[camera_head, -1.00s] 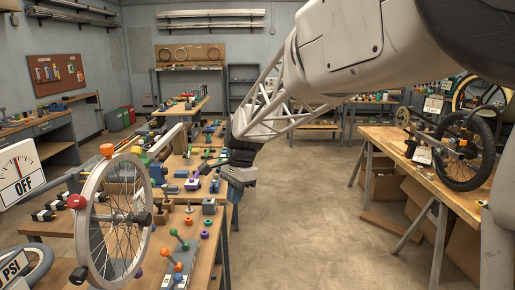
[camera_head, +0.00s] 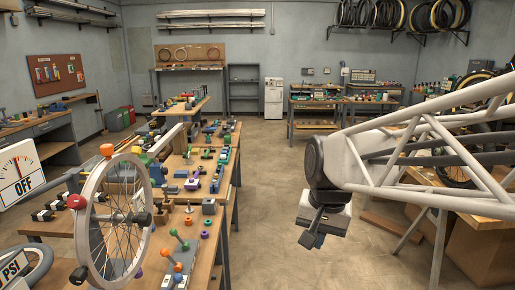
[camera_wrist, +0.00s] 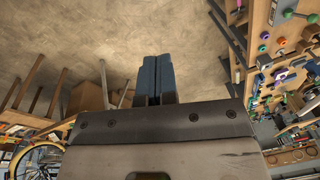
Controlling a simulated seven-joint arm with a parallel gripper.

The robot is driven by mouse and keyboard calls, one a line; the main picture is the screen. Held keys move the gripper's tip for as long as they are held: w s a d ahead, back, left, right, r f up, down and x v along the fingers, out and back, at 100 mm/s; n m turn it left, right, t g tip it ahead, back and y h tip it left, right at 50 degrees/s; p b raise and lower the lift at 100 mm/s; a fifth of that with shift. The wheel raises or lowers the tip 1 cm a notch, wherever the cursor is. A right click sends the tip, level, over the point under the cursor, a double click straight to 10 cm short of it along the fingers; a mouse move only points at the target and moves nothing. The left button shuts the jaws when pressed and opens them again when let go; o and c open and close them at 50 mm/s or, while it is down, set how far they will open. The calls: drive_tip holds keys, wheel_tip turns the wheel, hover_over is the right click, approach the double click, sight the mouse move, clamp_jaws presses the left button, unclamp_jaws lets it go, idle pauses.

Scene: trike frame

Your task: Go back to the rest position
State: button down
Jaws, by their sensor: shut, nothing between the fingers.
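My gripper (camera_head: 312,239) hangs over the open floor, right of the long workbench (camera_head: 228,200) and left of the right-hand table. It points down and holds nothing. In the wrist view its two blue-grey fingers (camera_wrist: 155,75) lie together, shut, against bare floor. My arm's white lattice link reaches in from the right edge in the head view and hides part of the right-hand table.
A spoked wheel (camera_head: 78,232) stands at the left workbench, near a gauge (camera_head: 18,175) reading OFF. Coloured parts cover the bench. The right-hand table (camera_head: 480,205) has boxes beneath it. The floor (camera_head: 270,250) between is clear.

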drive_tip(key=s+d+f+n, duration=0.1)
drive_tip(key=s+d+f, duration=0.1)
drive_tip(key=s, duration=0.4)
drive_tip(key=s+d+f+n+t+h, duration=0.1)
drive_tip(key=s+d+f+n, duration=0.1)
drive_tip(key=s+d, duration=0.2)
drive_tip(key=shift+s+d, duration=0.2)
drive_tip(key=shift+s, duration=1.3)
drive_tip(key=shift+w, duration=0.15)
